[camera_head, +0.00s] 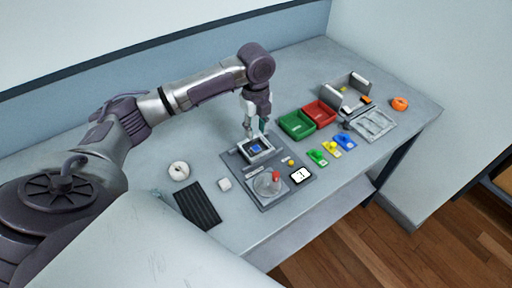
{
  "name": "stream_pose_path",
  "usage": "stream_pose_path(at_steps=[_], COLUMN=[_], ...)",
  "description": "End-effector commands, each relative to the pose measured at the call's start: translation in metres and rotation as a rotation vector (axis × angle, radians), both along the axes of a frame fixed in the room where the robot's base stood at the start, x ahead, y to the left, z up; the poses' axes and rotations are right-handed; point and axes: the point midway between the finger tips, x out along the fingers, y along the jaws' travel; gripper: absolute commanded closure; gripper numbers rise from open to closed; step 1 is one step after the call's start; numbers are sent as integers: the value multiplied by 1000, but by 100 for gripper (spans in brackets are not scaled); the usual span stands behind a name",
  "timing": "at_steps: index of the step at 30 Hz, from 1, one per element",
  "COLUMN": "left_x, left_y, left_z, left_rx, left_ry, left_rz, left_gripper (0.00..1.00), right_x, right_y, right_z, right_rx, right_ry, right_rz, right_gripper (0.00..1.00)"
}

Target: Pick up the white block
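A small white block (224,184) lies on the grey table, between a black ribbed mat and a grey board. My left gripper (256,132) points down over a small square tray with a blue piece, on the far part of the grey board. It is up and to the right of the white block, well apart from it. Its fingers look spread, with nothing seen between them. My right gripper is not in view.
The black ribbed mat (197,205) and a white roll (179,171) are left of the block. The grey board (243,172) has a round dish (267,184) and small parts. Green (297,125) and red (319,113) bins stand to the right. The table's front edge is nearby.

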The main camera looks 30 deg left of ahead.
Motion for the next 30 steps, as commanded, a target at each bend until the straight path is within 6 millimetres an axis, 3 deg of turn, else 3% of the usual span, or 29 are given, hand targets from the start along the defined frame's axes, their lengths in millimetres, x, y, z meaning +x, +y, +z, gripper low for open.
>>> stream_pose_path(at_steps=[5, 13, 19, 28, 30], left_x=[0, 2, 3, 3, 3], left_y=[0, 7, 10, 9, 9], left_z=[-23, -47, -74, -80, -80], left_rx=[0, 0, 1, 1, 1], left_ry=[1, 3, 2, -1, -1], left_rz=[1, 2, 1, 0, 0], left_gripper=[65, 65, 65, 65, 76], right_x=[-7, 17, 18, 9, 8], right_y=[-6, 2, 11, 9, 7], right_z=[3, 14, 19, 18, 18], right_rx=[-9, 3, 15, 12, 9], right_ry=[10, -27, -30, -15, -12], right_rz=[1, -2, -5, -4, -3], right_gripper=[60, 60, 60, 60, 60])
